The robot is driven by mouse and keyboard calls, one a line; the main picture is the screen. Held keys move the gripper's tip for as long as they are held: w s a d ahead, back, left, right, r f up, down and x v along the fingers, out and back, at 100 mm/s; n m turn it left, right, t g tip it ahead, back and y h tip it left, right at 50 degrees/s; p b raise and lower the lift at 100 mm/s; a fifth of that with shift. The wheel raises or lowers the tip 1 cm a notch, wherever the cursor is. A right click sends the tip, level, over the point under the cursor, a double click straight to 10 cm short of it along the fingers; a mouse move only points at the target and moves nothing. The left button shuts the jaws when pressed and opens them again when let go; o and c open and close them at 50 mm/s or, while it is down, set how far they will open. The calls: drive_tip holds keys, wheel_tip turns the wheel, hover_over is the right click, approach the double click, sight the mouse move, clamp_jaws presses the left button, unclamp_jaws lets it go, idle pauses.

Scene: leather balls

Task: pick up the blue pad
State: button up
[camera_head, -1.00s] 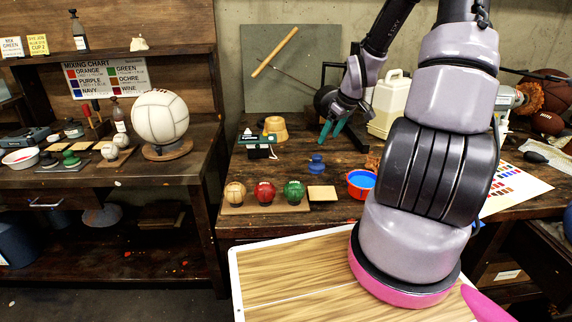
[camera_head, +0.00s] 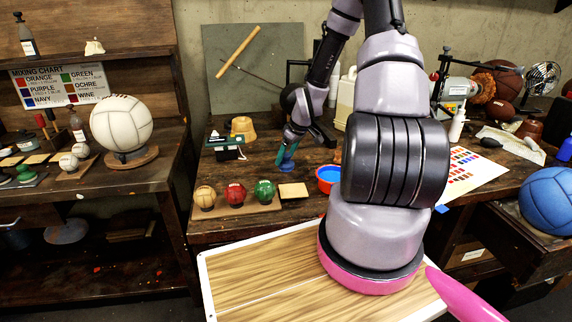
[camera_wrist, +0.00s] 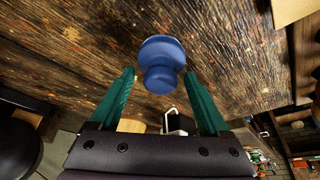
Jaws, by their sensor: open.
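The blue pad (camera_head: 287,165), a small round disc with a knob-like handle, stands on the dark wooden workbench (camera_head: 228,178). My gripper (camera_head: 287,154) is right at it, with its teal fingers pointing down and partly covering it. In the wrist view the blue pad (camera_wrist: 160,52) lies just ahead of the fingertips, its knob toward me, between the lines of the two fingers. My gripper (camera_wrist: 158,76) is open, with a gap on each side of the knob. I see no contact with the pad.
Tan, red and green small balls (camera_head: 236,193) stand on a board in front of the pad.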

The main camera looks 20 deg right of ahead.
clamp_jaws()
